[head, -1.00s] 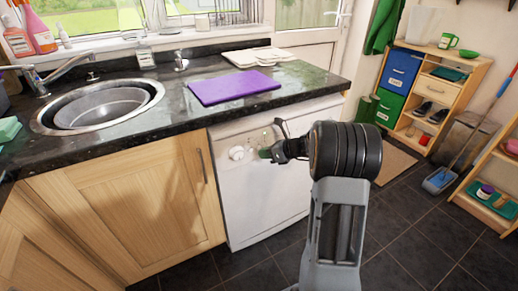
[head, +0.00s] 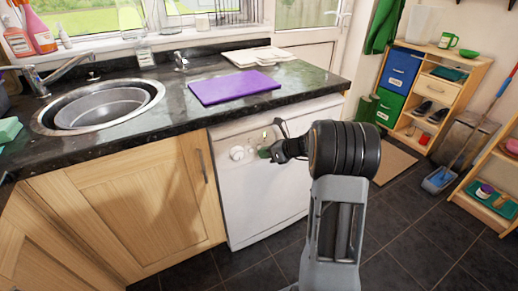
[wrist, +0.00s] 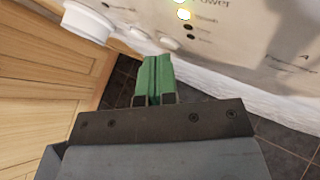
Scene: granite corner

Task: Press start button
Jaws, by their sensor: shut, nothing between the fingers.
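The white appliance (head: 265,205) stands under the black worktop. In the wrist view its panel (wrist: 255,45) carries a large round white dial (wrist: 88,22) and two small pale buttons, one (wrist: 141,33) near my fingertips and one (wrist: 170,44) to its right. I cannot read which is the start button. A lit indicator (wrist: 184,14) glows near lettering ending in "ower". My gripper (wrist: 151,58) has green fingers, shut together and empty, with their tips close to the nearer button. I cannot tell if they touch. In the head view my gripper (head: 265,153) is right of the dial.
The black worktop (head: 180,110) juts out above the panel, with a purple board (head: 235,87) on it. A wooden cupboard (head: 130,200) with a bar handle adjoins the appliance on the left. Dark tiled floor (head: 420,235) lies open to the right.

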